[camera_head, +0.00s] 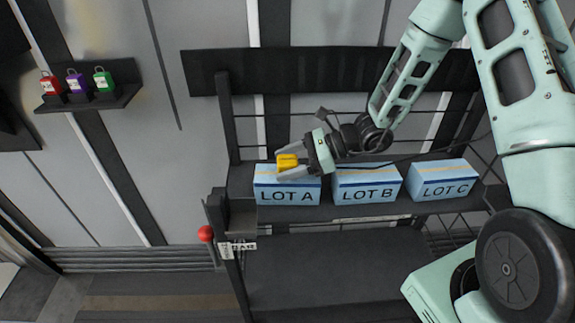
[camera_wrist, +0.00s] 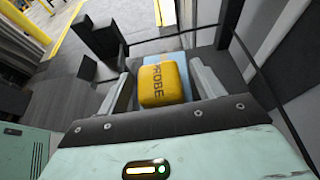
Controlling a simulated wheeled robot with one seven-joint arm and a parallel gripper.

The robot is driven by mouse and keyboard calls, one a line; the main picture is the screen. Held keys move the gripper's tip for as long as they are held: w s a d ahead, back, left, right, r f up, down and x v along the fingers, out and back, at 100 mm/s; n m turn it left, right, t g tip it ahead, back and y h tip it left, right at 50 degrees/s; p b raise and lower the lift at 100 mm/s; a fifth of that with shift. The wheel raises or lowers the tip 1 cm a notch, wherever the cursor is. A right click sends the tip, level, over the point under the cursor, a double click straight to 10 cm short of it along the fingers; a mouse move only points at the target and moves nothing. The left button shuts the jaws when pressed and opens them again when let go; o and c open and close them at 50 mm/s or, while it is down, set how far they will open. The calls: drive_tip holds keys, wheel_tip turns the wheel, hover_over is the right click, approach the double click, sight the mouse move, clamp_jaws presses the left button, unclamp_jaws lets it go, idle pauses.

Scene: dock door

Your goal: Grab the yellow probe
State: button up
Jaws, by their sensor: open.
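The yellow probe (camera_head: 287,163) is a small block near the top of the LOT A box, at the left end of the shelf. In the wrist view the probe (camera_wrist: 162,84) shows the word PROBE and lies between the two fingers. My gripper (camera_head: 288,161) is open around it, with one finger on each side and a gap visible in the wrist view (camera_wrist: 160,85). I cannot tell whether either finger touches it. The light blue LOT A box (camera_head: 286,191) is below the probe, and what the probe rests on is hidden.
LOT B (camera_head: 366,190) and LOT C (camera_head: 442,183) boxes stand to the right on the dark shelf (camera_head: 350,212). A red ball knob (camera_head: 205,233) is at the rack's left. Red, purple and green padlocks (camera_head: 75,82) sit on a wall ledge (camera_head: 90,99) at upper left.

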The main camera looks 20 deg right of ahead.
drive_tip(key=c, duration=1.2)
drive_tip(key=shift+c, duration=0.2)
